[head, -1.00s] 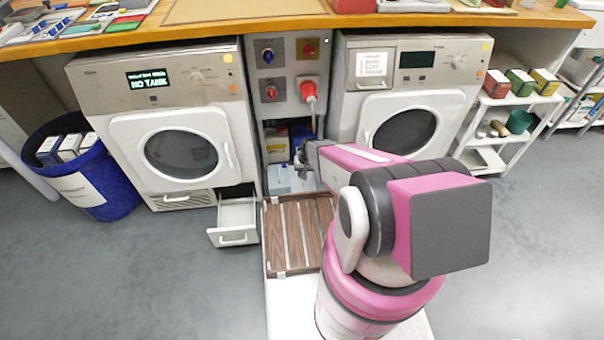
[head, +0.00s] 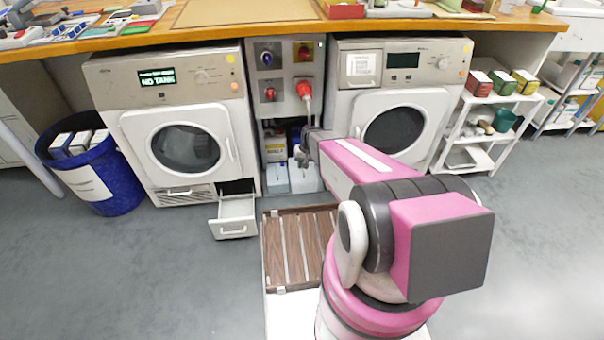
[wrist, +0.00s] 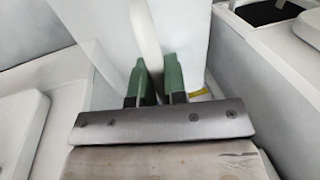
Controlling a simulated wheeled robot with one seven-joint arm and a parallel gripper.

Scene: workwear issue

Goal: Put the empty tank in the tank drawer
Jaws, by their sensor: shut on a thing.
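My gripper (wrist: 156,82) is shut on the upright handle of a white tank (wrist: 195,35) in the wrist view, with a green finger on each side. In the head view my gripper (head: 303,152) is in the bay between the two machines, over the pale tank (head: 308,180). Part of the tank is hidden by the gripper. The tank drawer (head: 234,216) is pulled out low at the right of the left machine (head: 175,130) and looks empty. That machine's display reads NO TANK.
A second pale container (head: 274,180) stands left of the held tank in the bay. A blue bin (head: 108,190) stands left of the left machine. The right machine (head: 395,110) borders the bay. A white shelf trolley (head: 480,130) is further right. Floor before the drawer is clear.

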